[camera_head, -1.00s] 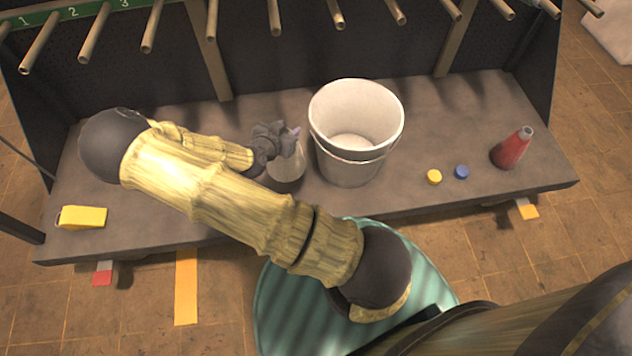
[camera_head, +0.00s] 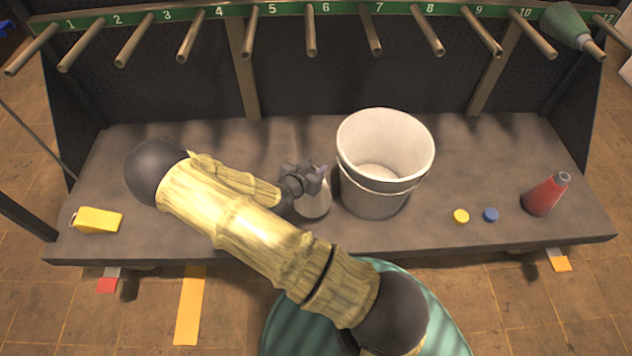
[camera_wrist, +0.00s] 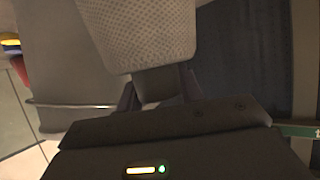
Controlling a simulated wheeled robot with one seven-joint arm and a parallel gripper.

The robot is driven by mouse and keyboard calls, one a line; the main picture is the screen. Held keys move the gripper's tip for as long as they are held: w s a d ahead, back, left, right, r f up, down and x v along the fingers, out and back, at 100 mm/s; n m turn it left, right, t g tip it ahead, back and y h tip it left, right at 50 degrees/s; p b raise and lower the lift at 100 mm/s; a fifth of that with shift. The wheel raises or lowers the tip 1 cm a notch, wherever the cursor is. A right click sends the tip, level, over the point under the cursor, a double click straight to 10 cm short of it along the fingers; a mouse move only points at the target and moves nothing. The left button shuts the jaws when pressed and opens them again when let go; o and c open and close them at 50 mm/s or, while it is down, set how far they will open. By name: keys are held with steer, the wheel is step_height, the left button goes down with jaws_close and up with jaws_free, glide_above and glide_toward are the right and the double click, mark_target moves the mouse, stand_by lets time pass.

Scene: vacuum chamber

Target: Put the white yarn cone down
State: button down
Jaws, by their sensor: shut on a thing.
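The white yarn cone (camera_head: 314,206) is at the bench, just left of the white bucket, narrow end up. My gripper (camera_head: 314,178) is shut on its narrow top from above and hides that part. In the wrist view the cone's pale woven side (camera_wrist: 140,35) fills the top middle, with its tip between my gripper's fingers (camera_wrist: 160,88). I cannot tell whether its base touches the bench.
The bucket (camera_head: 360,190) stands close on the cone's right. A yellow block (camera_head: 97,220) lies far left on the bench (camera_head: 250,240). Yellow (camera_head: 461,216) and blue (camera_head: 490,214) discs and a red cone (camera_head: 545,195) are right. Numbered pegs run above; a green cone (camera_head: 566,24) hangs at right.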

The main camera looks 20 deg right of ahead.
step_height(320, 180, down, 5)
steer(key=shift+r+b, duration=0.1)
steer(key=shift+b, duration=1.1)
steer(key=c, duration=0.9)
jaws_free()
